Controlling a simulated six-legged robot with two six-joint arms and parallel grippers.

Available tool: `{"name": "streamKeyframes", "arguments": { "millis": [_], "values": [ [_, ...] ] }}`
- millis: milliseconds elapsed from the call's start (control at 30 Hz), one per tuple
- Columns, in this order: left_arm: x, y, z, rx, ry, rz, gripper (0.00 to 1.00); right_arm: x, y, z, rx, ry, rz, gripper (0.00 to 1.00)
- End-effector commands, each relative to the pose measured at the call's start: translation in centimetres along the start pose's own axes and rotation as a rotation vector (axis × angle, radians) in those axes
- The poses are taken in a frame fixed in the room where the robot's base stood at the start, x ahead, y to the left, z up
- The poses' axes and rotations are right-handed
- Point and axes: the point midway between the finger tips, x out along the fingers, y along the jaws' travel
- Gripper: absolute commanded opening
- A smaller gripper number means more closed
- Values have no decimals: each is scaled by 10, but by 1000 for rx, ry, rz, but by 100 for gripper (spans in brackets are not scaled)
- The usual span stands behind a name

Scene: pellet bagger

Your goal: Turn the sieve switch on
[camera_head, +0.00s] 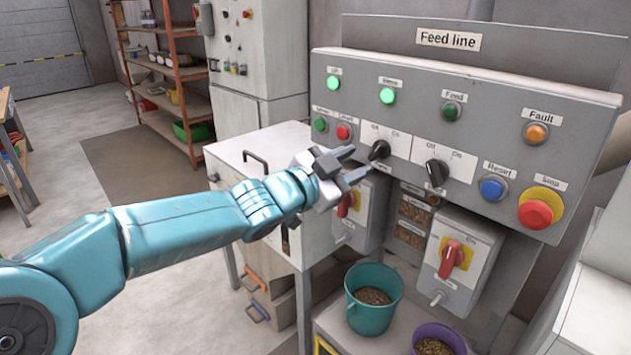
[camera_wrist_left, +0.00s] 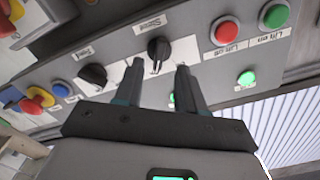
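The sieve switch (camera_head: 379,149) is a black rotary knob on a white plate marked Off and On, on the grey Feed line panel. The left wrist view shows it upside down (camera_wrist_left: 158,48); I cannot tell surely which mark it points to. The sieve lamp (camera_head: 387,95) above it glows bright green. My left gripper (camera_head: 357,163) is open with its fingers just in front of the switch. In the left wrist view the gripper (camera_wrist_left: 158,74) has nothing between its fingers, and the knob shows beyond the gap, apparently apart from them. My right gripper is not in view.
The feed switch (camera_head: 437,172) sits right of the sieve switch. Lift buttons (camera_head: 343,132) are to its left. A blue reset button (camera_head: 493,189) and red stop button (camera_head: 535,214) are further right. A teal bucket (camera_head: 374,312) of pellets stands below.

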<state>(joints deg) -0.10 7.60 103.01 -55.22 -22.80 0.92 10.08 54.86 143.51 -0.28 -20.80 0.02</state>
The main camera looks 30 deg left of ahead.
Motion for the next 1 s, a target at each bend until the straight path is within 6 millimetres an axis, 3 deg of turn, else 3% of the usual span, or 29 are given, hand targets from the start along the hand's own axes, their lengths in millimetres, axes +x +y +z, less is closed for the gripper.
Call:
{"name": "streamKeyframes", "arguments": {
  "millis": [200, 400, 600, 1000],
  "values": [
    [-61, -1, -1, 2, 0, -4, 39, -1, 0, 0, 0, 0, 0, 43],
    [-100, -2, -1, 3, -1, -3, 39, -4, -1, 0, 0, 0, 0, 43],
    [-116, 0, 0, 2, -1, 0, 39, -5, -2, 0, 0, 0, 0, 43],
    [-117, 0, 0, 2, 0, 0, 39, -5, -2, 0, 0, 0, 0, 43]
  ]
}}
